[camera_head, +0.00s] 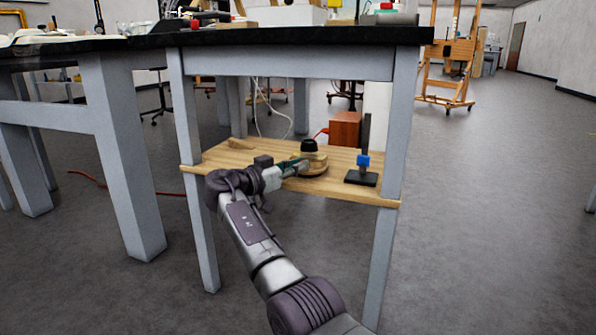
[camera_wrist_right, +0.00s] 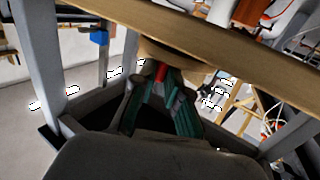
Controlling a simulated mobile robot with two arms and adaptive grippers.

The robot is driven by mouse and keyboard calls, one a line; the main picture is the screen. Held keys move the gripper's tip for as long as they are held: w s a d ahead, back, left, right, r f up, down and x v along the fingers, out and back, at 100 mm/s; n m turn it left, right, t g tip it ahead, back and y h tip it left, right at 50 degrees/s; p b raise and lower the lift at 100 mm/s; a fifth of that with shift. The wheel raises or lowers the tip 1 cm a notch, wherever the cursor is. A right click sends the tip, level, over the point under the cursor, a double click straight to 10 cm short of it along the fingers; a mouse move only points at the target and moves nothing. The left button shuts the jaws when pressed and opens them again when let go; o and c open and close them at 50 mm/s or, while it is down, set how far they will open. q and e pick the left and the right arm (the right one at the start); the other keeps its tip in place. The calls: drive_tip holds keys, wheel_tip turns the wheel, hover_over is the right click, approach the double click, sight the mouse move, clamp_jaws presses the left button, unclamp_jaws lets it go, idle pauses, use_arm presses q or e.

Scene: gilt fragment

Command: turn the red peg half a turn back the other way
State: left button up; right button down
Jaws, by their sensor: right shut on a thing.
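The red peg (camera_wrist_right: 161,73) shows in the right wrist view as a small red piece between the teal fingers of my right gripper (camera_wrist_right: 160,84). It stands out from the edge of a round wooden piece (camera_wrist_right: 185,58). In the head view my right gripper (camera_head: 301,167) reaches over the low wooden shelf to the round wooden base (camera_head: 317,167) with a black top (camera_head: 309,146). My right gripper is shut on the peg. The fingers hide the peg in the head view. My left gripper is not in view.
A black stand with a blue block (camera_head: 363,160) stands to the right on the shelf (camera_head: 232,156). A brown box (camera_head: 345,128) is behind. Grey table legs (camera_head: 197,200) flank the shelf, and the dark tabletop (camera_head: 290,36) is above it.

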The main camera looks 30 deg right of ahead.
idle(0.5)
drive_tip(key=c, duration=1.4)
unclamp_jaws()
drive_tip(key=shift+c, duration=0.2)
drive_tip(key=v, duration=1.2)
drive_tip(key=shift+w, duration=0.25)
